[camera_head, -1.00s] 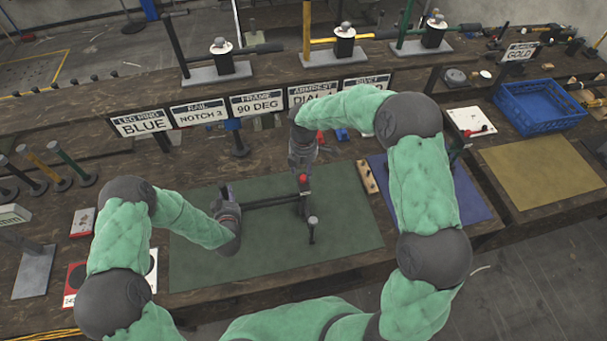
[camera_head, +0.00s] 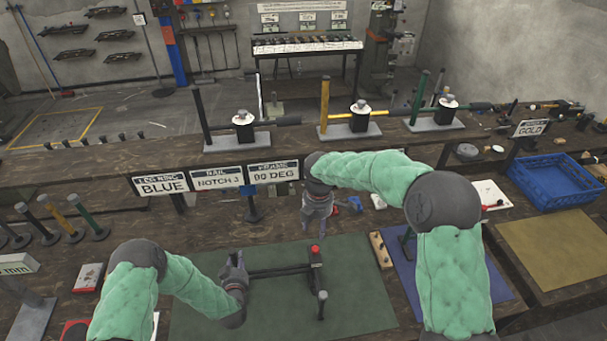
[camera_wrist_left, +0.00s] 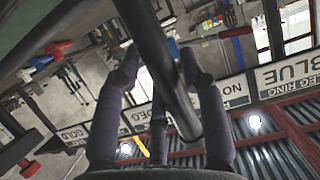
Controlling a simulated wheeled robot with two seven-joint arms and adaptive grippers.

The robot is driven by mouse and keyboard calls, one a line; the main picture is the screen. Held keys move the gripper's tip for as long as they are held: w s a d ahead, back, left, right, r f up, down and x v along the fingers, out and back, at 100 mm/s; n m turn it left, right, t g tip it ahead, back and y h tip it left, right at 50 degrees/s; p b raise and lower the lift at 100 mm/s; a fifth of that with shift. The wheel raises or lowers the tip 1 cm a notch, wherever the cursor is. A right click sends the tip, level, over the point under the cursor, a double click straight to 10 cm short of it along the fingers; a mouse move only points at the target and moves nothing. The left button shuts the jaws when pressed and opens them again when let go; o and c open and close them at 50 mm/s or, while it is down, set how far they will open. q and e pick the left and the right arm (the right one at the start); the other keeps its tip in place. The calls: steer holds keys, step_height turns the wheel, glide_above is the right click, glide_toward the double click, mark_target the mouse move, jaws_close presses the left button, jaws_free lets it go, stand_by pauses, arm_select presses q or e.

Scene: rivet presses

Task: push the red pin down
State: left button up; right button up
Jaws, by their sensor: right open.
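The press is a black frame lying on the green mat (camera_head: 350,285), with a long bar (camera_head: 280,271) and a dark block at its right end. The red pin (camera_head: 316,249) shows at the top of that block. My left gripper (camera_head: 238,268) is at the bar's left end. In the left wrist view its fingers (camera_wrist_left: 160,75) close around a dark bar (camera_wrist_left: 165,60) running between them. My right gripper (camera_head: 322,232) is open and empty, fingers pointing down, just behind and above the red pin. I cannot tell whether it touches the pin.
Signs such as "90 DEG" (camera_head: 272,172) hang along the shelf edge behind the mat. A blue mat (camera_head: 420,262) and a wooden block with holes (camera_head: 380,250) lie to the right. A blue crate (camera_head: 553,188) stands further right. Colored posts (camera_head: 60,220) stand at the left.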

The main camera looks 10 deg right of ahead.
arm_select(q)
steer(key=shift+o, duration=0.7)
steer(key=shift+s+f, duration=0.1)
steer(key=shift+s, duration=0.05)
